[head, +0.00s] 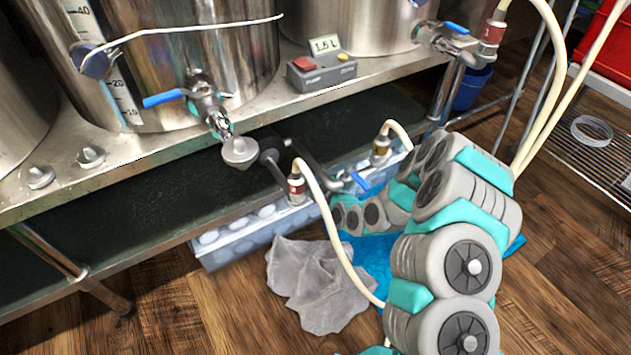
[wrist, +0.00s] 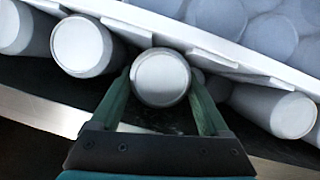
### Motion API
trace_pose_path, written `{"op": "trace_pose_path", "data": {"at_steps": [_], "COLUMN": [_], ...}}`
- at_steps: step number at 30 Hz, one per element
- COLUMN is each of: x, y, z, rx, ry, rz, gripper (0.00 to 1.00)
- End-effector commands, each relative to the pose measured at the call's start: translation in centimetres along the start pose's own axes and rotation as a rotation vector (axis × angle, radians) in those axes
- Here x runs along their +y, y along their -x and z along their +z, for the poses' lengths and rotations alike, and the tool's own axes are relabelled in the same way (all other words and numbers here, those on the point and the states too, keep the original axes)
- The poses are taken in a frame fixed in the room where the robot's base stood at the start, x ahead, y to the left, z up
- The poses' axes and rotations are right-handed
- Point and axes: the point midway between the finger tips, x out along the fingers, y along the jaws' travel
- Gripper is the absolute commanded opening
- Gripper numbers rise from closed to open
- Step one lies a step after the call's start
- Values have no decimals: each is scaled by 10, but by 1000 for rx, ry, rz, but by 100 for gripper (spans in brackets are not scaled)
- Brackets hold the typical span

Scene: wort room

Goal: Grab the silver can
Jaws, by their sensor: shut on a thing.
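In the wrist view, my gripper (wrist: 162,92) has its two green fingers on either side of a silver can (wrist: 160,74). The gripper is shut on this can, whose pale round end faces the camera. The can sits in a row with other similar cans, such as one on the left (wrist: 82,45) and one on the right (wrist: 285,113). A white slotted edge (wrist: 205,42) runs along the row. In the head view, my arm reaches low toward the shelf, and I cannot make out the gripper or the held can there.
In the head view, a translucent crate (head: 215,258) of pale round items stands under the metal bench (head: 150,175). A grey cloth (head: 312,285) and a blue sheet (head: 378,262) lie on the wooden floor. A pale hose (head: 338,235) hangs near my arm.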

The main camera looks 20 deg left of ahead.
Motion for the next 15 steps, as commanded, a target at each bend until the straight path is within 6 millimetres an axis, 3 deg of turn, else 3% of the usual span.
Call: {"op": "trace_pose_path", "data": {"at_steps": [15], "x": [-5], "y": [60], "z": [24], "rx": [-4], "ry": [-3], "rz": [0], "gripper": [27]}}
